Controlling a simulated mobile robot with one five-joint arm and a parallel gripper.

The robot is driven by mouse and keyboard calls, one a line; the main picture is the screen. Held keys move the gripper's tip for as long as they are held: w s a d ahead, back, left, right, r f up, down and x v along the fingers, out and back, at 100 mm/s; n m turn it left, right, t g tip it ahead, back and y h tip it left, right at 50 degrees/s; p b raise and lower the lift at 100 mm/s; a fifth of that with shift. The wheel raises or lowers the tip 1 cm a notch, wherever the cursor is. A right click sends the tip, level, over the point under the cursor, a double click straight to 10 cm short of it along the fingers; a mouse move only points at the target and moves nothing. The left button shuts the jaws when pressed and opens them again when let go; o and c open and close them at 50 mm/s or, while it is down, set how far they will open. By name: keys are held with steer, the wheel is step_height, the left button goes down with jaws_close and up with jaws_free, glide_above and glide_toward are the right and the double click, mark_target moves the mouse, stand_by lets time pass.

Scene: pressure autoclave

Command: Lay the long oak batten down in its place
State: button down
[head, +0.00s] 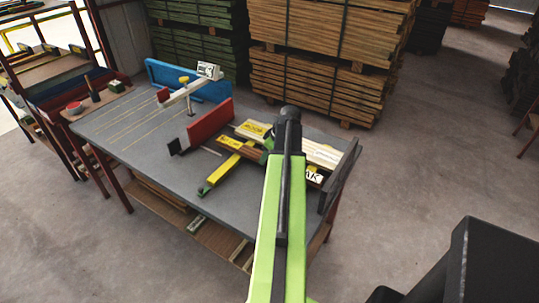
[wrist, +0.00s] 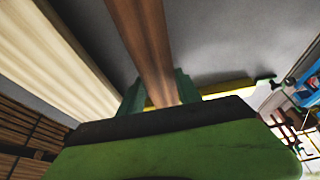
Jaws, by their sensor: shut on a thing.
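A long brown batten, which I take for the oak one (wrist: 143,40), runs between the two green fingers of my gripper (wrist: 158,92) in the wrist view. My gripper is shut on it. In the head view my arm reaches over the right part of the grey table (head: 150,130); my gripper (head: 268,145) is mostly hidden behind my arm. A white tag ending in "AK" (head: 313,177) shows at the table's right end. I cannot tell whether the batten touches the table.
Pale battens (head: 320,152) lie close beside, also in the wrist view (wrist: 45,50). A yellow bar (head: 218,175), a red upright board (head: 208,120), a dark end board (head: 340,175) and a blue fence (head: 185,78) stand around. The table's left part is mostly clear.

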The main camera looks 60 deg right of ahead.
steer(key=shift+f, duration=0.25)
steer(key=c, duration=0.8)
jaws_free()
steer(key=shift+c, duration=0.2)
steer(key=shift+r, duration=0.1)
steer(key=shift+r+p, duration=0.45)
steer(key=shift+r, duration=0.05)
steer(key=p+v, duration=1.1)
steer(key=v, duration=0.1)
steer(key=shift+s+f, duration=0.1)
steer(key=shift+f, duration=0.05)
